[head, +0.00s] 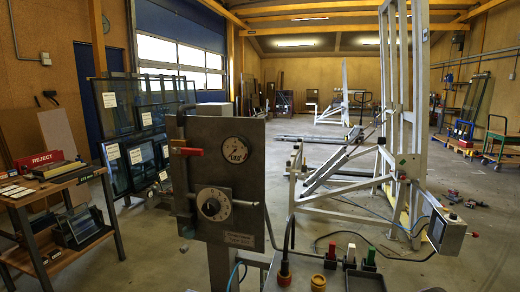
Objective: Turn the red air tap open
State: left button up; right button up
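A red tap handle (191,151) shows in the head view at the upper left of a grey upright panel (245,136). The handle lies roughly level and points right, across an upright pipe that runs down the panel's left edge. The panel also carries a round pressure gauge (235,150) at the top and a larger white dial with a black knob (213,205) below it. Neither of my grippers can be made out in this view, and nothing is seen touching the tap.
A low console with red (351,252) and green (371,256) levers stands at the bottom right of the panel. A wooden bench with a red REJECT box (39,160) is at left. A white tilting frame (389,120) stands at right. Open floor lies behind.

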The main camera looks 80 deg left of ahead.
aim_at(187, 151)
jog(key=i, duration=0.55)
jog(key=u, duration=3.1)
